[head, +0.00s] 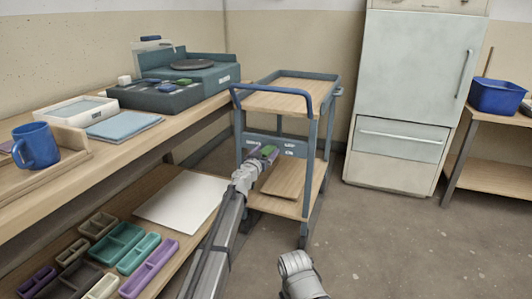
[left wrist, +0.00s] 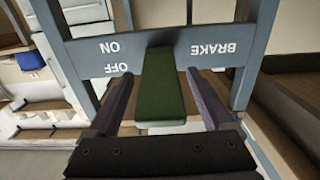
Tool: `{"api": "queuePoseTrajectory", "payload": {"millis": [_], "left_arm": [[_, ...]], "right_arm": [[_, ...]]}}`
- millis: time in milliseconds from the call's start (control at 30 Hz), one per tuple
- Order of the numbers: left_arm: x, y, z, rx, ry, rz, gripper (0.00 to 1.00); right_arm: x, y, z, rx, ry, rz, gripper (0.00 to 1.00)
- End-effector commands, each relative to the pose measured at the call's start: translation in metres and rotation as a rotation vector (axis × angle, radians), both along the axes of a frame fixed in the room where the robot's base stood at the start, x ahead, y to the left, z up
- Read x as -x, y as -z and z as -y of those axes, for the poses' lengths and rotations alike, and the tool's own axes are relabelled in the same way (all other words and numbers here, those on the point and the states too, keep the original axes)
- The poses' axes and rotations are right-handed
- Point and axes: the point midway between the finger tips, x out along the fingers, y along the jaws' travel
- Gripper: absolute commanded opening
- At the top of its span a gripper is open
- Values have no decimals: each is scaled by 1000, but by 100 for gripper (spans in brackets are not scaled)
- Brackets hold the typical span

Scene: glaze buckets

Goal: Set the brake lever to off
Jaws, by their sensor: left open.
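The green brake lever (left wrist: 160,88) sticks out from the blue-grey end panel (left wrist: 75,58) of the cart. The panel carries the words BRAKE, ON and OFF, upside down in the left wrist view. My left gripper (left wrist: 159,76) is open, with one purple-grey finger on each side of the lever and gaps between. In the head view the lever (head: 267,150) shows small between the fingertips of my left gripper (head: 262,154), at the cart's near end. Which word the lever is set to, I cannot tell.
The cart (head: 317,128) has a blue push handle (head: 285,91) above the panel and a board (head: 284,178) on its lower shelf. A workbench (head: 100,165) with trays below stands close on the left. A pale cabinet (head: 408,90) stands behind. Floor on the right is clear.

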Motion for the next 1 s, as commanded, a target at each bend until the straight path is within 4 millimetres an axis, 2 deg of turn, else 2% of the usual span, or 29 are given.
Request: {"api": "queuePoseTrajectory", "payload": {"millis": [200, 900, 1000], "left_arm": [[0, 0, 0, 0, 0, 0, 84], [0, 0, 0, 0, 0, 0, 5], [0, 0, 0, 0, 0, 0, 0]], "right_arm": [[0, 0, 0, 0, 0, 0, 0], [0, 0, 0, 0, 0, 0, 0], [0, 0, 0, 0, 0, 0, 0]]}}
